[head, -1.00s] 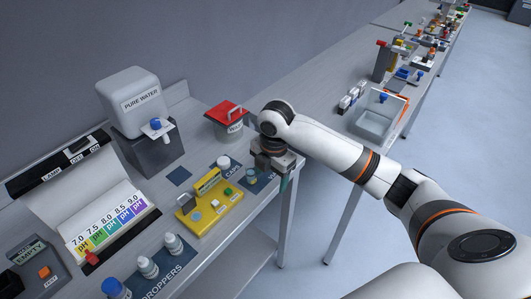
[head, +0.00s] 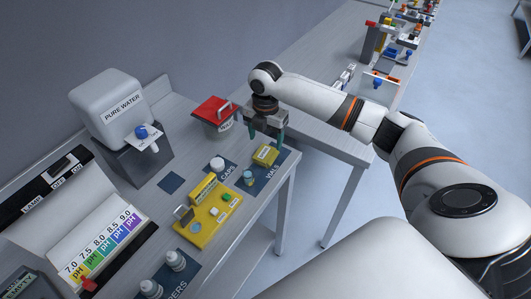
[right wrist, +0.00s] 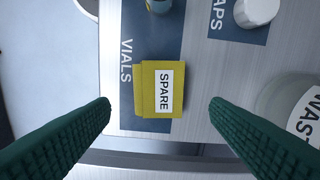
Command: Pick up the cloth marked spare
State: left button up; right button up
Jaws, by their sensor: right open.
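The yellow folded cloth marked SPARE (head: 265,155) lies on the dark VIALS mat near the front edge of the bench. In the right wrist view the cloth (right wrist: 146,78) lies flat, with its white SPARE label facing up. My right gripper (head: 267,136) is open and empty, its green fingers pointing down above the cloth. In the right wrist view the fingers (right wrist: 160,104) are spread on either side of the cloth, apart from it. My left gripper is not in view.
A small vial (head: 249,177) stands beside the cloth, and a white cap (head: 217,164) on the CAPS mat. A red-lidded waste bin (head: 214,117) stands behind. A yellow block (head: 208,212) and the water dispenser (head: 113,108) are further left. Open floor lies right.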

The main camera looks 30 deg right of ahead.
aim_at(265, 153)
jog(key=shift+w+f, duration=0.15)
jog(key=shift+f, duration=0.2)
jog(key=f, duration=0.1)
jog(key=f+p, duration=0.1)
jog(key=f, duration=0.1)
jog(key=f+p, duration=0.1)
jog(key=shift+s+a+f, duration=0.1)
jog(key=shift+s+f, duration=0.05)
jog(key=shift+s, duration=0.1)
jog(key=shift+f, duration=0.25)
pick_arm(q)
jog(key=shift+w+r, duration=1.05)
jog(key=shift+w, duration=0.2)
pick_arm(e)
jog(key=shift+w+f, duration=0.1)
jog(key=shift+f, duration=0.05)
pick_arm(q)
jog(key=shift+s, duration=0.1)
pick_arm(e)
jog(key=shift+c, duration=0.5)
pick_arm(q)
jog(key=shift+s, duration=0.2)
pick_arm(e)
jog(key=c, duration=1)
